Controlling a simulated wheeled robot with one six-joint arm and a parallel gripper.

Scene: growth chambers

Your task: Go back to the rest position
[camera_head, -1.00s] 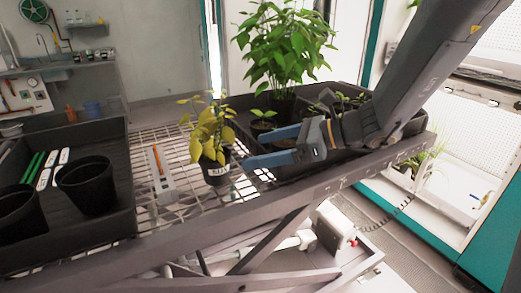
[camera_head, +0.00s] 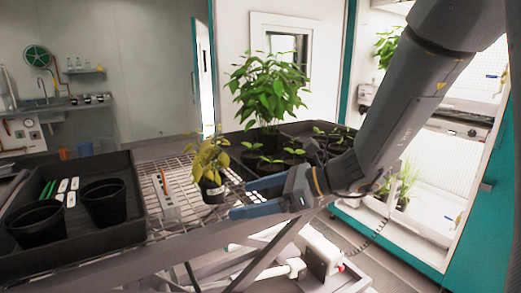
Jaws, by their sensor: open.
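My gripper (camera_head: 243,200) has blue fingers, spread apart with nothing between them. It is at the front edge of the wire-mesh bench (camera_head: 160,180), just right of a small potted plant with yellowing leaves (camera_head: 211,165). That plant stands upright in a black pot with a white label (camera_head: 214,196) on the mesh. I cannot tell whether the lower finger touches the pot. My arm comes in from the upper right, over part of the right tray.
A black tray (camera_head: 125,214) at the left holds empty black pots (camera_head: 104,203) and coloured labels. A dark tray (camera_head: 232,135) at the right holds a large leafy plant (camera_head: 268,90) and several seedlings. Lit teal-framed chambers (camera_head: 470,200) stand at the right.

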